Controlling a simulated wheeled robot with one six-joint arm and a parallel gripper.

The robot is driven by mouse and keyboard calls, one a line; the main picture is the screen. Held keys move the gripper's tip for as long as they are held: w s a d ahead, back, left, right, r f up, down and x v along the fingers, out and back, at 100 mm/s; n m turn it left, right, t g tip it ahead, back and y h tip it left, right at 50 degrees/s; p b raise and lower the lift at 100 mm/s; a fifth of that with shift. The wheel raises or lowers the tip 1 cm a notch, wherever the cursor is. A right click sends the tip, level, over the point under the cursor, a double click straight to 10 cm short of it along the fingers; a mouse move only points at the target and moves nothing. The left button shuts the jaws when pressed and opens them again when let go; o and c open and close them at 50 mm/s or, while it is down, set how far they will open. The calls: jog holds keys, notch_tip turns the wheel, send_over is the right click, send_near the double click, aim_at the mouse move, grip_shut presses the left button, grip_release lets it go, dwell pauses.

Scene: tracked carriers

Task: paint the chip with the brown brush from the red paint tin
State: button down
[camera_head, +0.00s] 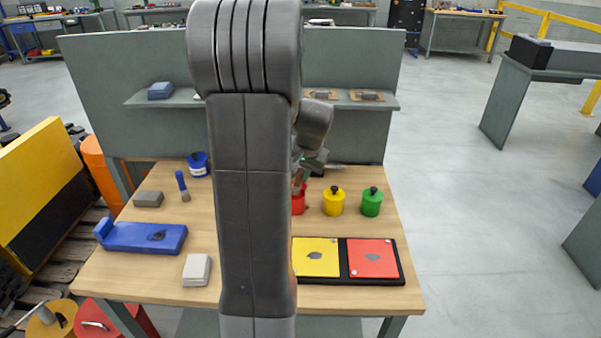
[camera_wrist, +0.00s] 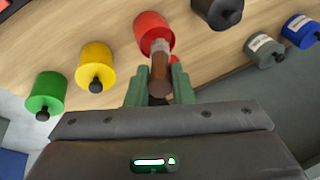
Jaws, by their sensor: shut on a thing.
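My gripper (camera_wrist: 160,82), with green fingers, is shut on the brown brush (camera_wrist: 160,68). In the wrist view the brush's pale ferrule lies over the mouth of the red paint tin (camera_wrist: 148,27); its bristles are hidden, and I cannot tell how deep they are. In the head view the red tin (camera_head: 298,204) is partly behind my arm, with my gripper (camera_head: 308,172) above it. Dark chips show on the yellow panel (camera_head: 308,244), on the red panel (camera_head: 361,247) and on the blue part (camera_head: 125,236).
Yellow (camera_head: 333,204) and green (camera_head: 371,204) lidded tins stand right of the red one. A shelf (camera_head: 390,102) spans the back panel.

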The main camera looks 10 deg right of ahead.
jog(key=shift+f+b, duration=0.45)
jog(key=shift+f, duration=0.2)
dwell(1.4)
jog(key=shift+r, duration=0.1)
jog(key=shift+r+p, duration=2.65)
jog(key=shift+r, duration=0.85)
jog(key=shift+f, duration=0.15)
